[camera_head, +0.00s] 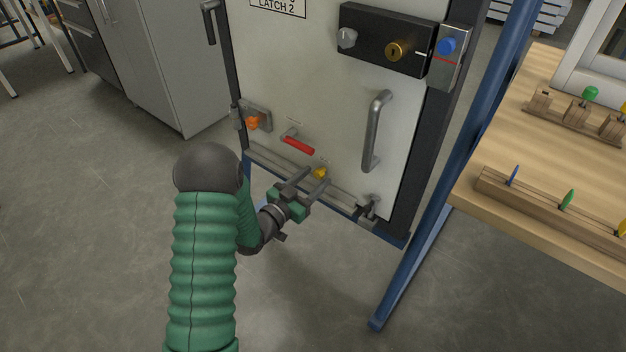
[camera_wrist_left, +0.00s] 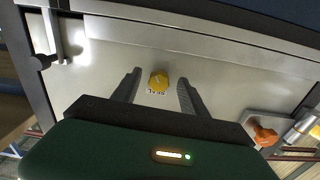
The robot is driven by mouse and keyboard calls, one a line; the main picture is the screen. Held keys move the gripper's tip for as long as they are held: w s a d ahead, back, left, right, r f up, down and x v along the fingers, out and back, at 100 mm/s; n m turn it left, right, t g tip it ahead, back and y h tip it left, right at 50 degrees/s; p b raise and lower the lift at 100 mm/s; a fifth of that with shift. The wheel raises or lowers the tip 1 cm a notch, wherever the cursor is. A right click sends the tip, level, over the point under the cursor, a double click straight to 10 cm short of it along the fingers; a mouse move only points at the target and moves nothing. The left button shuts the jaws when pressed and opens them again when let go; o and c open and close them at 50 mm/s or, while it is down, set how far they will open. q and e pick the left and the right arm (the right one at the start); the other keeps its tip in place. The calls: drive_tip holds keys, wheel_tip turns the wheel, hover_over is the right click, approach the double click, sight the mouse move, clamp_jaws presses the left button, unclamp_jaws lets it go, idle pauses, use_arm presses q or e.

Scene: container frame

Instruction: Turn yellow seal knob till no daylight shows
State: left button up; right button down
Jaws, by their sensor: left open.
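The yellow seal knob (camera_head: 320,172) sits low on the pale door panel (camera_head: 310,80), just above the grey strip along the door's bottom edge. In the left wrist view the yellow knob (camera_wrist_left: 158,80) shows between the two fingers, a little beyond their tips, with a small label beside it. My left gripper (camera_head: 308,178) is open and points at the knob; in the left wrist view the gripper (camera_wrist_left: 158,85) has clear space on both sides of the knob. Whether a fingertip touches the panel, I cannot tell. My right gripper is not in view.
Near the knob are a red lever (camera_head: 299,145), an orange knob (camera_head: 253,123), a vertical grey handle (camera_head: 376,130) and a small latch (camera_head: 369,207). A black lock box (camera_head: 386,40) is higher up. A wooden table (camera_head: 540,150) stands right of the blue frame post (camera_head: 470,110).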

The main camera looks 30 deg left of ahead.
use_arm(q)
drive_tip(key=shift+s, duration=0.4)
drive_tip(key=s+a+p, duration=0.1)
drive_tip(key=s+p, duration=0.4)
drive_tip(key=s, duration=1.1)
drive_tip(key=shift+a, duration=0.2)
